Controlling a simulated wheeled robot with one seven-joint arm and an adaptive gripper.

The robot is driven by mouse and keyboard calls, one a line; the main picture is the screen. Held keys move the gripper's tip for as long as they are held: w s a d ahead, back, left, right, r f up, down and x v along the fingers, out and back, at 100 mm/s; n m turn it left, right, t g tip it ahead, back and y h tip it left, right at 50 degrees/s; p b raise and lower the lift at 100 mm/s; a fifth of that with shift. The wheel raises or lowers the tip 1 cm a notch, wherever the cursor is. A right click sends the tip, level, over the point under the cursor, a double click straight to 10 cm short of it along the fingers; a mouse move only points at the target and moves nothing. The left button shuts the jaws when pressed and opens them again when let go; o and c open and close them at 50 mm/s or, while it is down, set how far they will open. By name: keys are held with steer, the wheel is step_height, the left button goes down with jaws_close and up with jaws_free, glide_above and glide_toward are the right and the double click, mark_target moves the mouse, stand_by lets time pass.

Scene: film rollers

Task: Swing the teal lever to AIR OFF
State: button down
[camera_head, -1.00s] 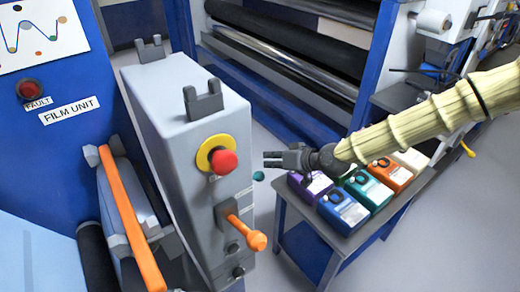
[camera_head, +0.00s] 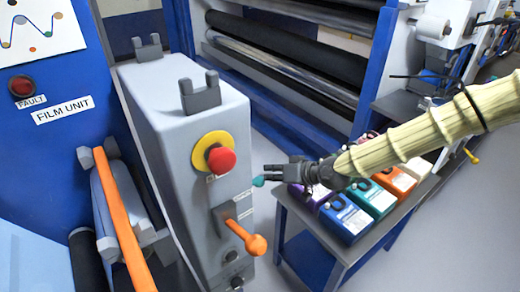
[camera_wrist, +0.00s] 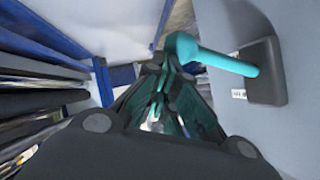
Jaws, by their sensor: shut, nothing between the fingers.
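The teal lever (camera_wrist: 222,61) shows in the wrist view, with a round knob at its left end and its right end on a dark mount (camera_wrist: 264,72). In the head view only its teal tip (camera_head: 258,181) shows, past the right edge of the grey cabinet; the rest is hidden. My gripper (camera_head: 268,175) is shut and empty, its tips right by the teal tip. In the wrist view the shut fingers (camera_wrist: 168,68) lie just below and left of the knob. I cannot tell whether they touch it. The AIR OFF label cannot be read.
The grey cabinet (camera_head: 170,110) carries a red button (camera_head: 221,159) on a yellow ring and an orange lever (camera_head: 246,235) on its front. A low table (camera_head: 330,245) with several coloured boxes stands beneath my arm. Large rollers (camera_head: 285,55) lie behind. Grey floor is clear at the right.

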stand_by(0.3)
steer(key=s+d+r+b, duration=0.1)
steer(key=s+d+r, duration=0.2)
steer(key=d+r, duration=0.4)
steer(key=d, duration=0.3)
steer(key=shift+d+r, duration=0.2)
stand_by(0.6)
